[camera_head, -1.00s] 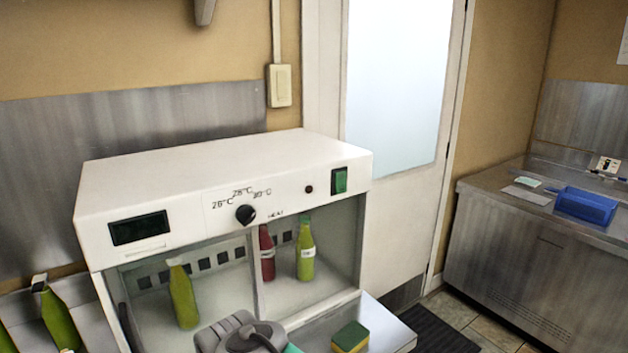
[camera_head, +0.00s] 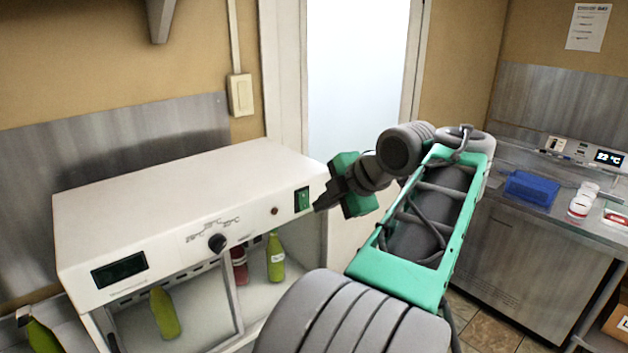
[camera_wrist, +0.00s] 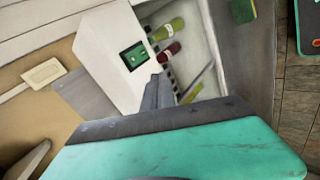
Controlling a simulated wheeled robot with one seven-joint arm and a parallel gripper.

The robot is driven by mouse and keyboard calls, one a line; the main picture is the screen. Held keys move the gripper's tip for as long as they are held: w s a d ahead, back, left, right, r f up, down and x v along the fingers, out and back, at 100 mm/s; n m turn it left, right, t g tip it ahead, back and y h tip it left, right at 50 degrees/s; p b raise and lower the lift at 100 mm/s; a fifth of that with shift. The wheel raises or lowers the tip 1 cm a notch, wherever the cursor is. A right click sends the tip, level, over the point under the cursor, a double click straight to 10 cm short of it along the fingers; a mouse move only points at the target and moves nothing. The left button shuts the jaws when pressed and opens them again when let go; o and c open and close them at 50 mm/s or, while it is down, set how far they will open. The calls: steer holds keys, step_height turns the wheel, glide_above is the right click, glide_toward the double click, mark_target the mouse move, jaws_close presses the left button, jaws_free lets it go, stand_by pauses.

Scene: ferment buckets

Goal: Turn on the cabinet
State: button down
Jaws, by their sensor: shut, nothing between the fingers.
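The white cabinet (camera_head: 170,200) stands at the left in the head view. Its front panel carries a dark display (camera_head: 119,270), a black knob (camera_head: 217,243), a small dark red lamp (camera_head: 274,211) that looks unlit, and a green rocker switch (camera_head: 302,200) at the right end. The switch also shows in the wrist view (camera_wrist: 134,56). My gripper (camera_head: 322,201) is shut and empty. Its fingertips are just right of the switch in the head view. In the wrist view the fingers (camera_wrist: 158,92) point toward the panel below the switch. I cannot tell whether they touch it.
Green bottles (camera_head: 276,258) and a red bottle (camera_head: 239,266) stand inside the cabinet. Another green bottle (camera_head: 42,338) is at the lower left. A steel counter (camera_head: 525,245) with a blue tray (camera_head: 531,188) and white tubs (camera_head: 580,206) is at the right.

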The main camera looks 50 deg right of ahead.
steer(key=s+d+r+n, duration=0.2)
steer(key=s+r, duration=0.1)
steer(key=s, duration=0.1)
steer(key=shift+s+d, duration=0.25)
steer(key=shift+d, duration=0.1)
steer(key=b, duration=0.5)
glide_toward(305, 208)
step_height(305, 208, down, 3)
steer(key=w, duration=0.2)
steer(key=w+f+p, duration=0.1)
steer(key=w, duration=0.1)
steer(key=shift+w+d+f, duration=0.1)
steer(key=shift+d, duration=0.05)
steer(key=shift+f, duration=0.1)
